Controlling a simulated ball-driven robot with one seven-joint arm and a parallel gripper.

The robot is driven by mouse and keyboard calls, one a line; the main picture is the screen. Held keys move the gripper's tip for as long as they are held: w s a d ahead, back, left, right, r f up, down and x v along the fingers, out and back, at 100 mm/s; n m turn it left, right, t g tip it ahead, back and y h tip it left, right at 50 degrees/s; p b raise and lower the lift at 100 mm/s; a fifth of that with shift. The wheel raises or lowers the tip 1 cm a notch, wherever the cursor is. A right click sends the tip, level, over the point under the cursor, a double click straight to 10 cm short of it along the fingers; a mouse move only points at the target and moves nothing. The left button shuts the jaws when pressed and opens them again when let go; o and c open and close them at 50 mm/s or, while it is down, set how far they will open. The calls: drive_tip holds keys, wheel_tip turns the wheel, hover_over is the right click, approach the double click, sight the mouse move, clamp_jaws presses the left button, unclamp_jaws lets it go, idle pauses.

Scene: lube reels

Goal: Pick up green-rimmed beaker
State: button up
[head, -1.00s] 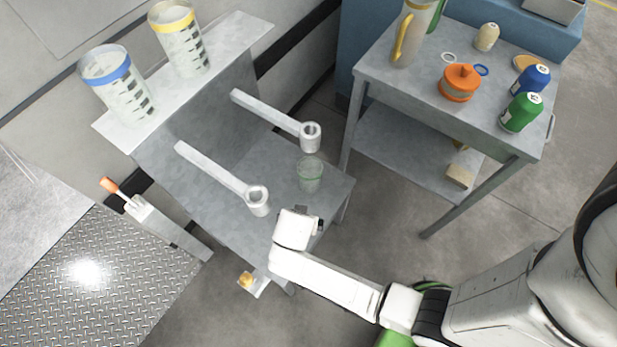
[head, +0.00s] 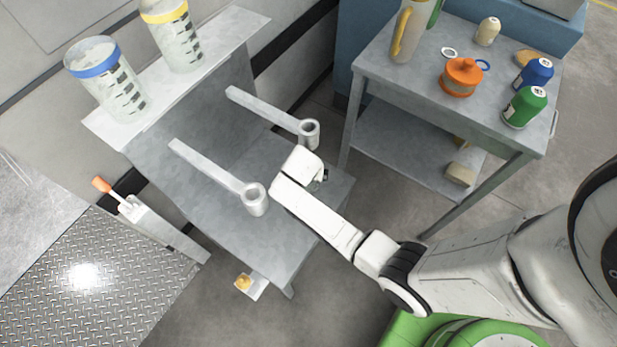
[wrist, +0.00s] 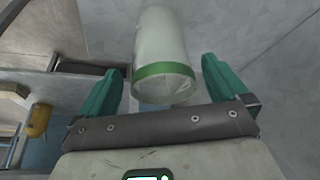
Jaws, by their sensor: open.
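The green-rimmed beaker (wrist: 160,45) is clear and pale with a green band at its rim. In the wrist view its rim lies between the two teal fingers of my gripper (wrist: 162,64), with a gap on each side. Its body reaches up past the fingertips in the picture. My gripper is open and holds nothing. In the head view my gripper (head: 320,176) is over the right part of the grey stand, and the beaker is hidden behind it.
Blue-rimmed (head: 110,85) and yellow-rimmed (head: 175,35) beakers stand on the upper shelf. A side table (head: 410,85) with bottles and an orange pot (head: 461,77) is at the right.

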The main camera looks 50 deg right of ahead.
drive_tip(key=shift+w+d+b+x, duration=0.1)
drive_tip(key=shift+d+b+x, duration=0.1)
drive_tip(key=shift+b+x, duration=1.15)
drive_tip(key=shift+w+d+b+x, duration=0.15)
drive_tip(key=shift+d+b+x, duration=0.05)
drive_tip(key=shift+b+x, duration=1.15)
drive_tip(key=shift+r, duration=0.2)
drive_tip(key=shift+c, duration=0.2)
drive_tip(key=c, duration=0.8)
drive_tip(key=shift+r, duration=0.1)
drive_tip(key=shift+c, duration=0.2)
